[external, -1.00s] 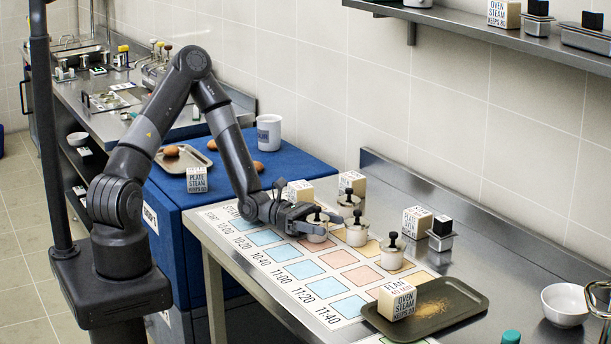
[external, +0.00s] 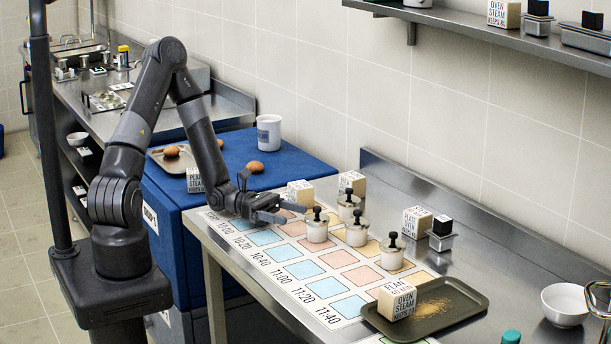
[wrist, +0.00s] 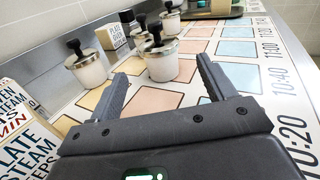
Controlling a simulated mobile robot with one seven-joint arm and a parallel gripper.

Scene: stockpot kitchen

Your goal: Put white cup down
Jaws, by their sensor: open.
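The white cup (external: 317,232) with a black-knobbed lid stands upright on the printed time grid (external: 303,262) on the steel counter. My gripper (external: 294,213) is open and empty, just to the left of this cup and apart from it. In the wrist view the cup (wrist: 162,65) stands ahead, beyond the gap between the two open fingers (wrist: 168,75). Its base rests on the grid among coloured squares; in the external view it hides the square under it.
Several similar lidded cups stand close by, including one nearer the wall (external: 348,209) and one to the right (external: 392,256). Lettered blocks (external: 300,192) stand behind. The grid's near-side blue squares are clear.

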